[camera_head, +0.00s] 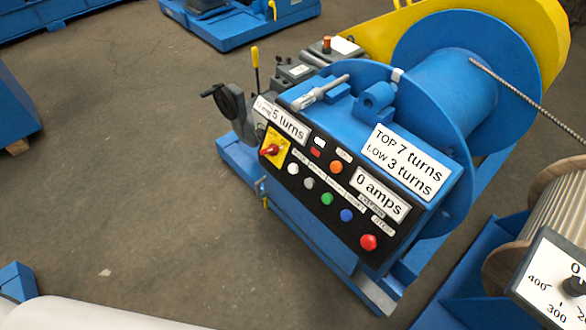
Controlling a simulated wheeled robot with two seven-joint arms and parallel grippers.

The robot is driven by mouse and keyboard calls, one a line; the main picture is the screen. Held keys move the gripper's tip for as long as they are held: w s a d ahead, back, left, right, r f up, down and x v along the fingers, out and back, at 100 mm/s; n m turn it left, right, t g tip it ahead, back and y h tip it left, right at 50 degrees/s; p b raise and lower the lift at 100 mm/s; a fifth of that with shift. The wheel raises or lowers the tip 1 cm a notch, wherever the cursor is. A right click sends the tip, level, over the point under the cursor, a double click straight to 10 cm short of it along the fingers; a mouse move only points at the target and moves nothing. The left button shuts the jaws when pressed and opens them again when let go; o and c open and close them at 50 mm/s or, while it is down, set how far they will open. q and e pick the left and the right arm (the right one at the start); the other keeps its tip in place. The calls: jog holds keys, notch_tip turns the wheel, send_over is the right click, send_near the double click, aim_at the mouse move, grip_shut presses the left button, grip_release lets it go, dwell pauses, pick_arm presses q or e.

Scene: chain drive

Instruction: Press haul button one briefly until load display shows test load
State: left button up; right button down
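A black control panel (313,207) sits on the front of a blue winch machine. An orange button (336,167) is above. The small labels are unreadable, so I cannot tell which is haul button one. A display (381,194) reads "0 amps". A round-dial gauge (556,283) at the right edge shows 0, 300 and 400; its needle is unclear. Neither gripper shows.
A yellow plate with a red rotary switch (271,149) is at the panel's left. Signs read "5 turns" (288,122) and "TOP 7 turns, LOW 3 turns" (407,163). A blue drum (455,85) with a rope stands behind. Concrete floor (120,150) at left is clear.

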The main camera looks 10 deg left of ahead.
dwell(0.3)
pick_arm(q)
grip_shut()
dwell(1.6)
